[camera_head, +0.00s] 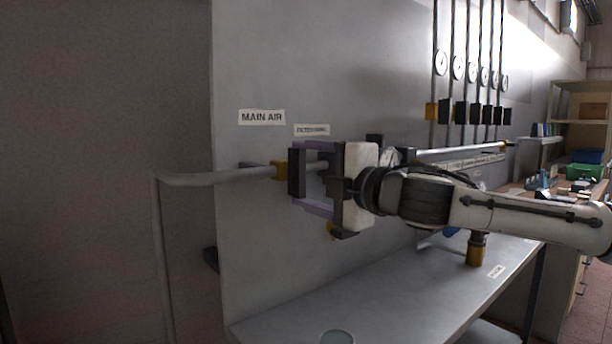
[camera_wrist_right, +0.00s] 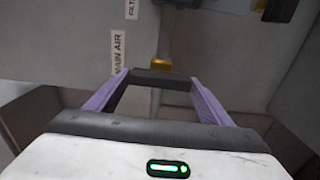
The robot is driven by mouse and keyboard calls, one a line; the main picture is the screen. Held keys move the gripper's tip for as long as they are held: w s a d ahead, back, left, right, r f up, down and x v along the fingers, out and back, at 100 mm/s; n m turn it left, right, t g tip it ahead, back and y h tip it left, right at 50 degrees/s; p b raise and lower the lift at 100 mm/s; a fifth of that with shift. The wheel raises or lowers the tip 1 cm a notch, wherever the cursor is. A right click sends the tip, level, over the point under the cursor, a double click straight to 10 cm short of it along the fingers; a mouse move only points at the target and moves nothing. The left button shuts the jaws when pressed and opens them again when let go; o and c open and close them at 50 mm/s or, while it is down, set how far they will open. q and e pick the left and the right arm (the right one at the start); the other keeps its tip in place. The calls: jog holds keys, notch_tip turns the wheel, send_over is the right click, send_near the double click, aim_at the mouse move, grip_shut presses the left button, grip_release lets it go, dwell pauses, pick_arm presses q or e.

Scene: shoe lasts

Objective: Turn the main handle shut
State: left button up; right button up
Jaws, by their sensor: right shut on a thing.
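The main air valve shows as a brass body (camera_head: 280,170) on a grey pipe below the MAIN AIR label (camera_head: 262,117). The brass also shows just beyond my fingertips in the right wrist view (camera_wrist_right: 160,63). My right gripper (camera_head: 297,173) reaches in from the right, its lavender fingers one above the other, with dark tips in front of the valve. In the right wrist view the tips (camera_wrist_right: 160,79) form a dark block across the middle. The gripper is shut on the handle, which is mostly hidden between the tips. My left gripper is not in view.
The grey pipe (camera_head: 205,179) runs left and bends down. A grey panel (camera_head: 330,60) stands behind, with several gauges (camera_head: 458,68) on upright pipes to the right. A grey bench (camera_head: 390,290) lies below, with a cup (camera_head: 337,337) at its front.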

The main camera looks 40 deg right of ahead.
jog(key=o, duration=1)
jog(key=shift+o, duration=0.2)
jog(key=shift+s+b, duration=0.35)
jog(key=shift+s, duration=0.2)
jog(key=s+a+b, duration=0.1)
jog(key=s+b, duration=0.1)
jog(key=s, duration=0.7)
jog(key=shift+s, duration=0.1)
